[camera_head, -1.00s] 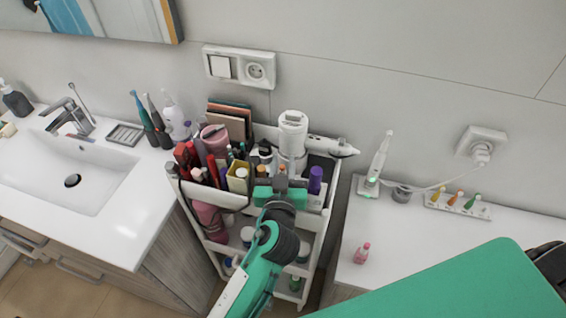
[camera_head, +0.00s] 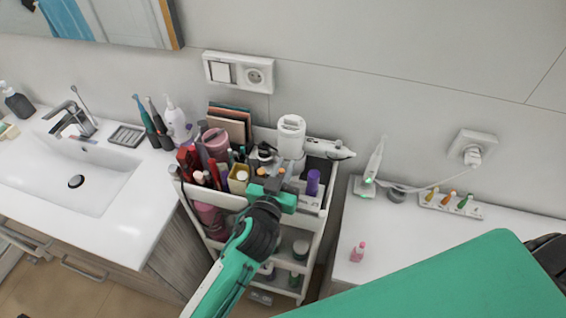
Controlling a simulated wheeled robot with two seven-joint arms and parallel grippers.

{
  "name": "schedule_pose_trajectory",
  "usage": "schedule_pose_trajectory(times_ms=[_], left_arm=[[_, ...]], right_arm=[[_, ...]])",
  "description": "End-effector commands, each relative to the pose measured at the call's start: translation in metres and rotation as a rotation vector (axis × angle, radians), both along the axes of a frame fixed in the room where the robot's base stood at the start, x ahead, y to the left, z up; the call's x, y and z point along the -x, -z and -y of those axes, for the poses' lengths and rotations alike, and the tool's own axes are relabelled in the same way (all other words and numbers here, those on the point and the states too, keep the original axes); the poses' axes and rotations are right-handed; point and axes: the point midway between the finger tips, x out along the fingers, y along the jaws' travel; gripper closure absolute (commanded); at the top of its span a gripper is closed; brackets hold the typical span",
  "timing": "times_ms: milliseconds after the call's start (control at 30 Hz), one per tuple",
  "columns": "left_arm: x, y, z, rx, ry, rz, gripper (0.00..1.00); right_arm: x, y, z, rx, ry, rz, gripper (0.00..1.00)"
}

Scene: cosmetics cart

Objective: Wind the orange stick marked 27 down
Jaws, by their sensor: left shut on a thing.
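My left gripper (camera_head: 272,187) reaches from the front into the top tray of the white cart (camera_head: 236,199). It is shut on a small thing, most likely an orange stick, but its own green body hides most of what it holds. Small orange tops show just behind the gripper, one of them an orange cap (camera_head: 261,171). The number 27 cannot be read on anything, and how far the stick is wound out cannot be told. My right gripper is not in view.
Around the gripper stand a purple bottle (camera_head: 313,183), a yellow box (camera_head: 238,178), a white device (camera_head: 291,137) and several tubes. The sink (camera_head: 75,180) is at the left.

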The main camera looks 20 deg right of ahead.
Motion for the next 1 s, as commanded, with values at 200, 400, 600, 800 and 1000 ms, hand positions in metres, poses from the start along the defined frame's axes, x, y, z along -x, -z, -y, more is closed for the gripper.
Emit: schedule_pose_trajectory(times_ms=[200, 400, 600, 800, 1000], left_arm=[[0.000, 0.000, 0.000, 0.001, 0.017, 0.001, 1.00], [0.000, 0.000, 0.000, 0.001, 0.017, 0.001, 0.79], [0.000, 0.000, 0.000, 0.001, 0.016, 0.002, 0.75], [0.004, 0.001, -0.003, 0.001, 0.016, 0.000, 0.75], [0.026, 0.004, -0.020, 0.002, 0.016, 0.000, 0.75]], right_arm=[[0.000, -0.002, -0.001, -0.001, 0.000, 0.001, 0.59], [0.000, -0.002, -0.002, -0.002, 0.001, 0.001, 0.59], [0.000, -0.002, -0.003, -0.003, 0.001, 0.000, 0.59], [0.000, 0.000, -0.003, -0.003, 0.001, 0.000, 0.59], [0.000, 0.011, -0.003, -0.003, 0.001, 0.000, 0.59]])
